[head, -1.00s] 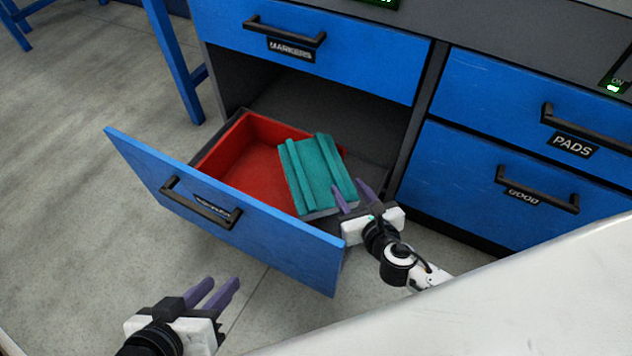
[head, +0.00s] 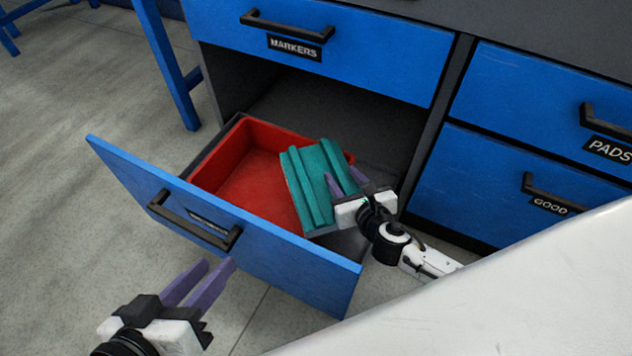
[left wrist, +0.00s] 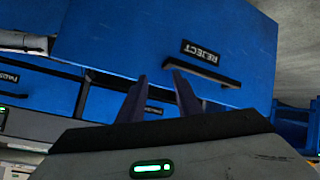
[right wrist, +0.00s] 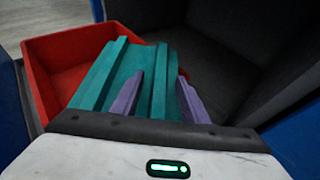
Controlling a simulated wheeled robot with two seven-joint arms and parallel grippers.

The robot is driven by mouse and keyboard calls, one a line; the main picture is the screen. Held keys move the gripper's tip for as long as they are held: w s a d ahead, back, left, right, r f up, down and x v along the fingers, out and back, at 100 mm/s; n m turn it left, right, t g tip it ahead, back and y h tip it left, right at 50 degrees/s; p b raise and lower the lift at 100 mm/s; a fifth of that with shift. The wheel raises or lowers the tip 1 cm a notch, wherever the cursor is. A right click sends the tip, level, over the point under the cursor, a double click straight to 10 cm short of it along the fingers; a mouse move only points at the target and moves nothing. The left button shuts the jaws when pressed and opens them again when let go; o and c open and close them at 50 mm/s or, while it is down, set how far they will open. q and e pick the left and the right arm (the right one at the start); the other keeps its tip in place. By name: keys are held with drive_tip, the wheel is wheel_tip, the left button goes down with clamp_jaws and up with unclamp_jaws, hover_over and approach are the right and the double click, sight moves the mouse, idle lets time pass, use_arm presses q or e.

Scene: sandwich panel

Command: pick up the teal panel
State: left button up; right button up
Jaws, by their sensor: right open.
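The teal panel (head: 308,190) is a ribbed slab with two raised rails. It lies tilted over the right side of a red bin in the open drawer. It also shows in the right wrist view (right wrist: 103,78). My right gripper (head: 345,182) is open, its purple fingers over the panel's right part. In the right wrist view the fingers (right wrist: 158,92) stand either side of a raised rail; I cannot tell whether they touch it. My left gripper (head: 208,278) is open and empty, in front of the drawer and away from the panel.
The red bin (head: 222,160) sits in the pulled-out drawer, whose blue front (head: 285,275) has a black handle; the left wrist view shows its REJECT label (left wrist: 200,52). The MARKERS drawer (head: 370,55) is shut above. A pale surface (head: 540,290) fills the lower right.

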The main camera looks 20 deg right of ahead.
clamp_jaws()
